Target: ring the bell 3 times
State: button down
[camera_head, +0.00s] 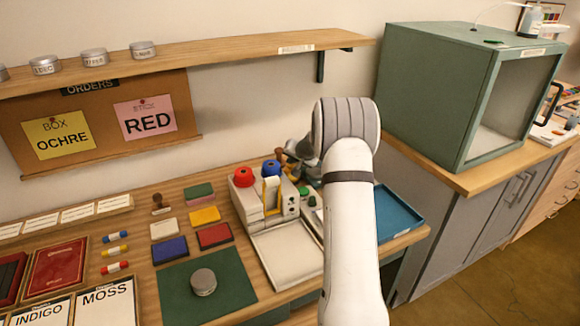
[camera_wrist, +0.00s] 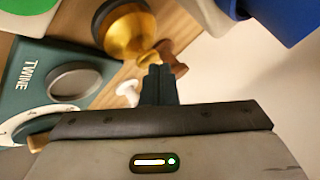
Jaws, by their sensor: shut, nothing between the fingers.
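A brass, bell-like piece (camera_wrist: 126,32) with a flared base shows at the top middle of the wrist view, and a narrower gold part points toward my fingers. I take it for the bell. My gripper (camera_wrist: 158,72) is shut and empty, its fingertips close to that gold part; I cannot tell whether they touch it. In the head view my gripper is behind the white device, partly hidden by my arm, and the bell cannot be made out clearly there.
A teal box (camera_wrist: 38,68) marked TWINE is left of my fingers. A white device (camera_head: 284,212) with a red knob (camera_head: 243,177) and a blue knob (camera_head: 271,168) stands in front. A blue tray (camera_head: 400,214) lies right of my arm. A shelf (camera_head: 220,55) runs above.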

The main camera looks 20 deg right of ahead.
aim_at(292, 167)
jog(key=shift+f+b, duration=0.4)
jog(key=shift+b, duration=0.1)
dwell(0.3)
jog(key=shift+r, duration=0.1)
jog(key=shift+r+p, duration=0.5)
jog(key=shift+r, duration=0.45)
jog(key=shift+r+p, duration=1.5)
jog(key=shift+r, duration=1)
dwell(0.7)
